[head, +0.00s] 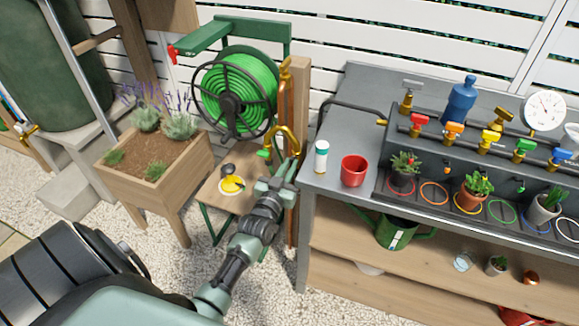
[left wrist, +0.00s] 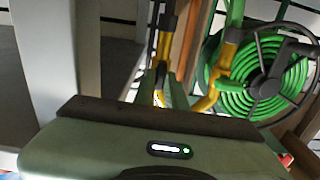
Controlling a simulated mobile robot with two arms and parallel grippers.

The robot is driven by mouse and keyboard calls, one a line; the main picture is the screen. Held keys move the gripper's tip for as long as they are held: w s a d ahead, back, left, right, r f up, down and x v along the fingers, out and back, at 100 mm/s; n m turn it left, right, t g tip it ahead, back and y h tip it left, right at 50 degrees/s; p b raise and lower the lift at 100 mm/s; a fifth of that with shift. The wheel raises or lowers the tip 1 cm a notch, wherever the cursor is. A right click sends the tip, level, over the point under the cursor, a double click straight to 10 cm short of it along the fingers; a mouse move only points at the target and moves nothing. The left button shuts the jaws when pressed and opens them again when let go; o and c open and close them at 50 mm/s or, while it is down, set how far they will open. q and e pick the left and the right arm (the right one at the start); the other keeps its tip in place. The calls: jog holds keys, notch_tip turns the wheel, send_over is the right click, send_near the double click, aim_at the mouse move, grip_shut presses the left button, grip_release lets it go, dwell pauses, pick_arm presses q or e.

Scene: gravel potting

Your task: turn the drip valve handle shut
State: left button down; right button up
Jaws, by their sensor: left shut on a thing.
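My left gripper (head: 280,178) is at the wooden post beside the bench's left corner, below a curved yellow hose fitting (head: 285,138). In the left wrist view its fingers (left wrist: 163,95) are shut on a small yellow piece (left wrist: 159,97) at the post; its exact shape is partly hidden. A row of brass valves with coloured handles stands on the bench: red (head: 419,118), orange (head: 454,127), yellow (head: 490,136) and more. I cannot tell which handle is the drip valve's. My right gripper is not in view.
A green hose reel (head: 235,92) stands behind the gripper. A planter with lavender (head: 155,175) is to the left. A red cup (head: 354,171) and a white bottle (head: 321,157) stand near the bench's left edge. Small potted plants line the bench.

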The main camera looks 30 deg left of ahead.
pick_arm(q)
jog(key=shift+r+m, duration=0.1)
jog(key=shift+m, duration=0.3)
jog(key=m, duration=1.6)
jog(key=shift+d+f+m, duration=0.2)
jog(key=shift+f+m, duration=0.1)
jog(key=shift+m, duration=0.4)
jog(key=c, duration=1.5)
grip_release()
jog(key=shift+o, duration=0.2)
jog(key=v, duration=0.7)
jog(key=shift+s+d, duration=0.15)
jog(key=shift+s, duration=0.2)
